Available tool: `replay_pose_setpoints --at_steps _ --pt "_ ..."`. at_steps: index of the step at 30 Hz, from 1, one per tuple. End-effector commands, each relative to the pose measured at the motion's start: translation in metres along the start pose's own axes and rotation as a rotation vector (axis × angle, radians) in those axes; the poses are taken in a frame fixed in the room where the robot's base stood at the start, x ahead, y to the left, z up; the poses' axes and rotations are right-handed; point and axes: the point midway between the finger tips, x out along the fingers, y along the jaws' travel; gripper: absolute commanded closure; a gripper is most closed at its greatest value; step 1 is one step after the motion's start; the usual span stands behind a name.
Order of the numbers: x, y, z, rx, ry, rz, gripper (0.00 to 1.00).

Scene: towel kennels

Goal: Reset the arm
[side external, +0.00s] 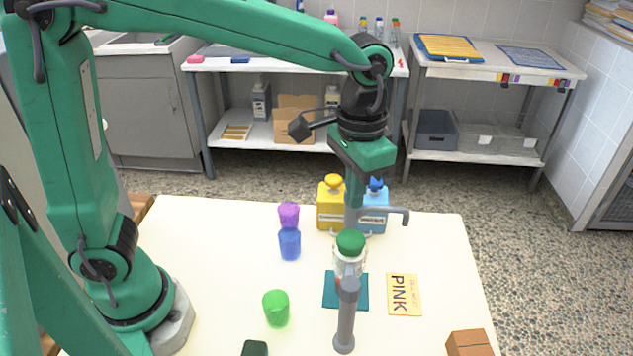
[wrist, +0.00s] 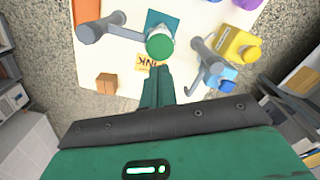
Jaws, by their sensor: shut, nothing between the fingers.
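My gripper (side external: 354,190) points down above the table, over a clear jar with a green lid (side external: 350,244). In the wrist view its green fingers (wrist: 155,74) are together, with nothing between them. The lid (wrist: 160,46) shows just beyond the fingertips. The jar stands on a teal square (side external: 330,290). My gripper hides part of what lies behind it, and the exact gap between the fingertips and the lid is hard to tell.
Grey posts with side arms stand close to the jar, one in front (side external: 345,325) and one behind (side external: 388,211).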

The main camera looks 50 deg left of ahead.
Motion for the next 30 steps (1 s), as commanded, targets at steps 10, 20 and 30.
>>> replay_pose_setpoints --at_steps 10,20,30 --pt "-0.003 -0.006 0.004 -0.009 0.013 0.003 1.0" --pt "-0.021 -0.047 0.034 -0.066 0.117 0.015 1.0" --pt "-0.031 -0.093 0.084 -0.144 0.267 0.006 1.0"
